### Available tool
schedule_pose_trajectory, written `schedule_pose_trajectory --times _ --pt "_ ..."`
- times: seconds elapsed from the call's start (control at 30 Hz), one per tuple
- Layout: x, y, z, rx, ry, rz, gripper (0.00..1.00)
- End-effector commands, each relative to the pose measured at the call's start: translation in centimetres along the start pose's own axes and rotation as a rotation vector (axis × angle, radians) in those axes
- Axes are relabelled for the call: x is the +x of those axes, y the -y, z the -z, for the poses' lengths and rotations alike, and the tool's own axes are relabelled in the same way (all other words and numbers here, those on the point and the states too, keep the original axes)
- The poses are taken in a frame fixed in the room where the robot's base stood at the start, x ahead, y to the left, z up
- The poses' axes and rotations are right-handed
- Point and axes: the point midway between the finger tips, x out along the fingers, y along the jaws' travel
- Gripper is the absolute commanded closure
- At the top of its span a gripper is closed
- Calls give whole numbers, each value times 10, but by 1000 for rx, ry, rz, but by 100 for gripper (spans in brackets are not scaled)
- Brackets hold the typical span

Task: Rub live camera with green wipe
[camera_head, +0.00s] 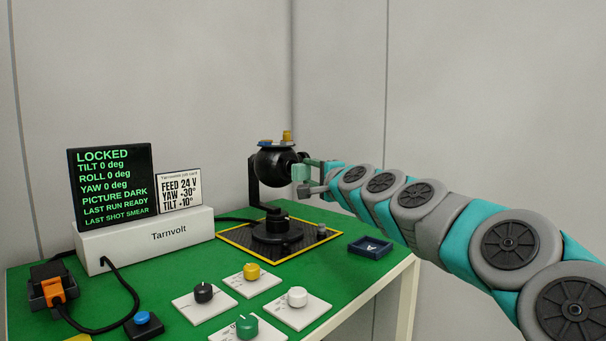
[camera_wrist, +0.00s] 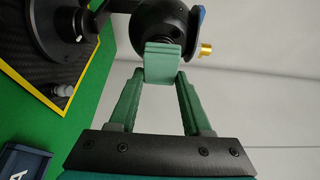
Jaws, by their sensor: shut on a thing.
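The camera is a black ball (camera_head: 272,163) held in a black gimbal fork on a round base, on a yellow-edged black mat (camera_head: 235,240). In the wrist view the camera (camera_wrist: 148,15) is at the top, with its dark lens end facing my gripper. My gripper (camera_head: 310,176) is at the camera's right side in the head view. Its green fingers (camera_wrist: 160,88) are shut on the green wipe (camera_wrist: 160,62), a small flat-faced pad. The wipe overlaps the lower edge of the lens end in the wrist view; I cannot tell whether they touch.
A screen (camera_head: 112,185) reads LOCKED, PICTURE DARK, LAST SHOT SMEAR. A card (camera_head: 179,194) reads FEED 24 V, YAW +30°, TILT +10°. Knob plates (camera_head: 298,312), an orange plug (camera_head: 53,291) and a blue tray marked A (camera_head: 370,247) lie on the green table (camera_head: 155,290).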

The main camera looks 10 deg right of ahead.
Motion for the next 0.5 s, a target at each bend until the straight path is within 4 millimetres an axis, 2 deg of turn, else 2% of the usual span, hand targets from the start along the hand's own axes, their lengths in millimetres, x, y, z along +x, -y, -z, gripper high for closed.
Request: schedule_pose_trajectory --times 0.2,0.5 --pt "-12 0 5 -1 -1 0 96" --pt "-12 0 5 -1 0 0 96"
